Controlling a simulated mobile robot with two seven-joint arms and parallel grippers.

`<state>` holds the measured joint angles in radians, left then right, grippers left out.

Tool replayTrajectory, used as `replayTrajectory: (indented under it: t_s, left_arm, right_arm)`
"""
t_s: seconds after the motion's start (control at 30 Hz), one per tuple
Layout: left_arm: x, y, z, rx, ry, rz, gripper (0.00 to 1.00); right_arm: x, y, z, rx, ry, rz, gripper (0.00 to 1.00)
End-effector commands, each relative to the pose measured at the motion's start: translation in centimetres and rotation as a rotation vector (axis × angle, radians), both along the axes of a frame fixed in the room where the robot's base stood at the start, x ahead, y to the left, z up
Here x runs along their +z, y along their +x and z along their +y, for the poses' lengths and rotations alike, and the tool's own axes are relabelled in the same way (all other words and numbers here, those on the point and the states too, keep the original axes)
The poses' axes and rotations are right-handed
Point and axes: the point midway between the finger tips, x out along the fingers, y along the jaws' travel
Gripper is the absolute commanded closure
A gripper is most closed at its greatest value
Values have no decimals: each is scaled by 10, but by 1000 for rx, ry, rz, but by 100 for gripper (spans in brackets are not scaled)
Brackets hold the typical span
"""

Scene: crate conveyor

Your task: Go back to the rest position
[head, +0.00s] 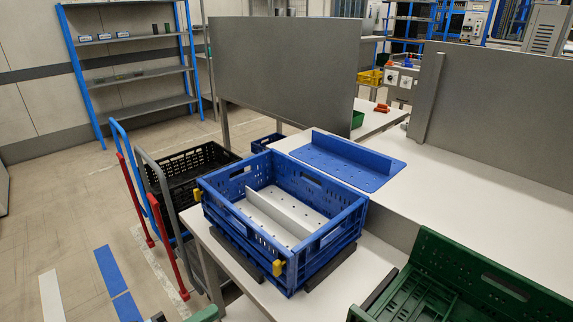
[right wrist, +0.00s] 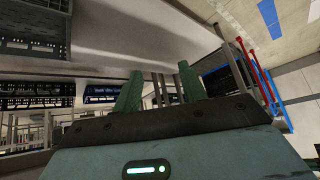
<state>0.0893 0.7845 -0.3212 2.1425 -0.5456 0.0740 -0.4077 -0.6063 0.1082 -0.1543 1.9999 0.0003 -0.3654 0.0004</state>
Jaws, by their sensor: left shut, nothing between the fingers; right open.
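Only a small green part of my left gripper (head: 205,314) shows at the bottom edge of the head view, in front of the table and apart from the blue crate. It holds nothing that I can see. My right gripper (right wrist: 159,84) shows in the right wrist view with its two green fingers apart and nothing between them. The right gripper is not visible in the head view. The blue crate (head: 283,277) stands on the white table, with a grey divider inside and yellow clips at its corners.
A green crate (head: 432,262) is at the lower right. A blue perforated plate (head: 350,163) lies behind the blue crate. A black crate (head: 190,163) on a cart with red and blue bars (head: 168,248) stands left. Grey panels (head: 290,65) rise behind. Floor at left is clear.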

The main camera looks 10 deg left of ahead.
Motion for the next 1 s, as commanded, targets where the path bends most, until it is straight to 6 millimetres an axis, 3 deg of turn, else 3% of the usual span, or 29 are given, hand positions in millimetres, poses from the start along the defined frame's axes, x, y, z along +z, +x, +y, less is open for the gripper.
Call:
replayTrajectory:
  t_s: [0.13,0.27,0.37,0.5,0.6,0.7,0.8,1.0]
  left_arm:
    - [-25,-13,5,114,-162,176,100]
    - [-71,-43,14,304,-409,451,100]
    - [-111,-81,18,473,-610,676,100]
    - [-161,-145,16,704,-864,955,100]
    - [-184,-185,10,833,-995,1096,100]
    - [-198,-212,6,919,-1077,1183,100]
    - [-205,-227,3,963,-1118,1227,100]
    - [-208,-231,2,976,-1127,1241,100]
  right_arm:
    - [12,9,0,0,-1,-24,58]
    - [27,21,-1,0,0,-56,58]
    - [38,30,-1,0,-2,-81,58]
    - [52,41,-3,4,-7,-110,58]
    - [59,46,-5,6,-10,-128,58]
    - [63,47,-6,9,-13,-135,58]
    - [63,46,-7,10,-15,-133,58]
    - [61,43,-7,10,-15,-126,58]
